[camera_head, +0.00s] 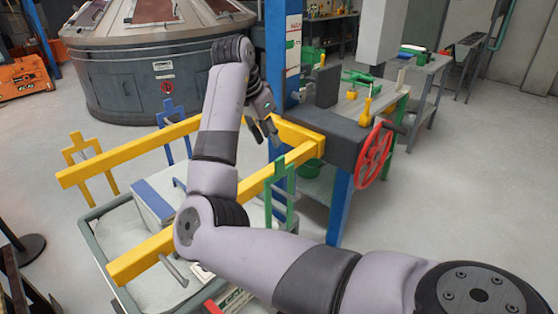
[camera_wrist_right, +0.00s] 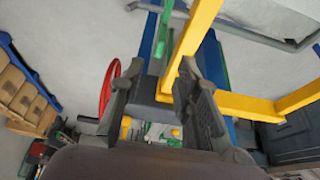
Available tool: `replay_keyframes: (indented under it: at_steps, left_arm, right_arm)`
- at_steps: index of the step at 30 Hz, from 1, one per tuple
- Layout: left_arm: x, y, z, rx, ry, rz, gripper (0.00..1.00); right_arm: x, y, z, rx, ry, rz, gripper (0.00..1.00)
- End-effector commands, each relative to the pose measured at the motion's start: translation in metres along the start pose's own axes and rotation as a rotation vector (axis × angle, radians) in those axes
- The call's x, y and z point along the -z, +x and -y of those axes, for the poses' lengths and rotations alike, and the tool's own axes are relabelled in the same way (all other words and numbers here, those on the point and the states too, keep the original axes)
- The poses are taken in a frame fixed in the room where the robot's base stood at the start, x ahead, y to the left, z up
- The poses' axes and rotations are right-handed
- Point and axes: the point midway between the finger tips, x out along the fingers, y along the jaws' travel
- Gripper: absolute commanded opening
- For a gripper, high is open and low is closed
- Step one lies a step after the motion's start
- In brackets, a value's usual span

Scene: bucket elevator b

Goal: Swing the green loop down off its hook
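The green loop (camera_head: 291,208) is a flat upright frame at the near yellow beam (camera_head: 255,185), right of my right forearm. Its hook is not clear to see. A green strip, likely the same loop (camera_wrist_right: 164,38), shows beyond my fingers in the right wrist view. My right gripper (camera_head: 268,131) is above the far right corner of the yellow frame, apart from the green loop in the head view. In the right wrist view its fingers (camera_wrist_right: 158,95) are spread, with a yellow beam showing between them and nothing clearly held. My left gripper is out of view.
A blue loop (camera_head: 168,115) and a yellow loop (camera_head: 70,152) stand along the far beam. A red handwheel (camera_head: 374,155) is on the dark housing (camera_head: 335,135) to the right. A grey-rimmed cart (camera_head: 108,268) is below. Open floor lies at far right.

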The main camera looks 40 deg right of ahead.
Motion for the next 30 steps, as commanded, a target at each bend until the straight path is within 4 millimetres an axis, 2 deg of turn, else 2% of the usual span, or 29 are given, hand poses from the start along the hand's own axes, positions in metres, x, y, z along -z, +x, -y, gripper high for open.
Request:
replay_keyframes:
  at_steps: [9,15,21,30]
  left_arm:
    - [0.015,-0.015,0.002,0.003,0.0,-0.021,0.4]
    - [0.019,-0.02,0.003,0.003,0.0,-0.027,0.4]
    - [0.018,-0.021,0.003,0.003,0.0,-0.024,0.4]
    - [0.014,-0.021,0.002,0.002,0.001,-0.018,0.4]
  right_arm:
    - [0.001,0.069,-0.001,-0.004,0.0,0.001,0.3]
    - [0.001,0.1,0.0,-0.001,0.001,0.0,0.3]
    - [0.0,0.113,0.0,0.001,0.001,0.0,0.3]
    - [0.0,0.115,0.0,0.001,0.001,0.0,0.28]
